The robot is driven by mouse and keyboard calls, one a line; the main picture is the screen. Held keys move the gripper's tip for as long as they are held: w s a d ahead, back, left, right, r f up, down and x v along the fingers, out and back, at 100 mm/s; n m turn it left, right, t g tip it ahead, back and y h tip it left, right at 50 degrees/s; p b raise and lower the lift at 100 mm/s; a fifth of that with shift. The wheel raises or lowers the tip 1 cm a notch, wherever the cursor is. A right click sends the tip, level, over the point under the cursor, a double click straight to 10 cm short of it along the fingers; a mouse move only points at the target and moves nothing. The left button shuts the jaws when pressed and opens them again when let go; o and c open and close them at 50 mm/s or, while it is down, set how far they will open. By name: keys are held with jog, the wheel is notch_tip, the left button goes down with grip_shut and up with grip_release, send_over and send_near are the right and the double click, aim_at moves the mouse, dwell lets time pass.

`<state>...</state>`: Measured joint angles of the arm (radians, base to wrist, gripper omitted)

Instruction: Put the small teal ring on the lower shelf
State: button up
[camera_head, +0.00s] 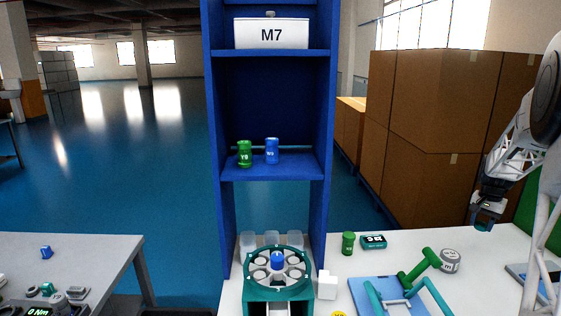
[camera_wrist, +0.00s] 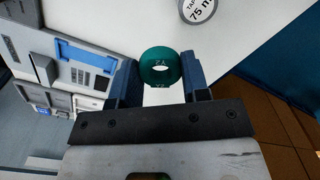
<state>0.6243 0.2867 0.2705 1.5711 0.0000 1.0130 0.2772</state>
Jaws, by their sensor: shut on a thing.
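The small teal ring (camera_wrist: 160,54) with pale lettering is between the two fingers of my gripper (camera_head: 486,224) in the wrist view. The fingers touch it on both sides. In the head view my gripper is at the right, above the right part of the white table, and the ring is too small there to make out clearly. The blue shelf unit stands in the middle, away to the left of my gripper. Its lower shelf (camera_head: 270,173) carries a green bottle (camera_head: 244,154) and a blue bottle (camera_head: 271,151); its upper shelf (camera_head: 270,53) carries a white M7 box (camera_head: 271,33).
Stacked cartons (camera_head: 440,110) stand behind. A grey table (camera_head: 100,255) is at the left.

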jog(key=s+d+r+n, duration=0.2)
jog(key=s+d+r, duration=0.2)
jog(key=s+r, duration=0.1)
jog(key=w+a+r+m, duration=0.1)
jog(key=w+a+r, duration=0.1)
jog(key=a, duration=0.8)
jog(key=w+a+r, duration=0.2)
jog(key=a+r, duration=0.1)
jog(key=a, duration=0.6)
jog(key=w+a+r+m, duration=0.1)
jog(key=w+a+r, duration=0.1)
jog(key=a, duration=0.8)
jog(key=s+a+r+m, duration=0.1)
jog(key=a+r, duration=0.3)
jog(key=a, duration=0.7)
jog(key=s+a+r+m, duration=0.1)
jog(key=a+r+m, duration=0.1)
jog(key=a, duration=0.9)
jog(key=s+a+r+m, duration=0.1)
jog(key=a+r, duration=0.4)
jog(key=a, duration=0.6)
jog(key=shift+s+a+r+m, duration=0.2)
jog(key=shift+s+r+m, duration=0.15)
jog(key=shift+m, duration=0.35)
jog(key=shift+w, duration=0.1)
send_over(298, 165)
jog(key=shift+w+f, duration=0.1)
jog(key=shift+f, duration=0.6)
jog(key=shift+f, duration=0.1)
jog(key=shift+f, duration=1.7)
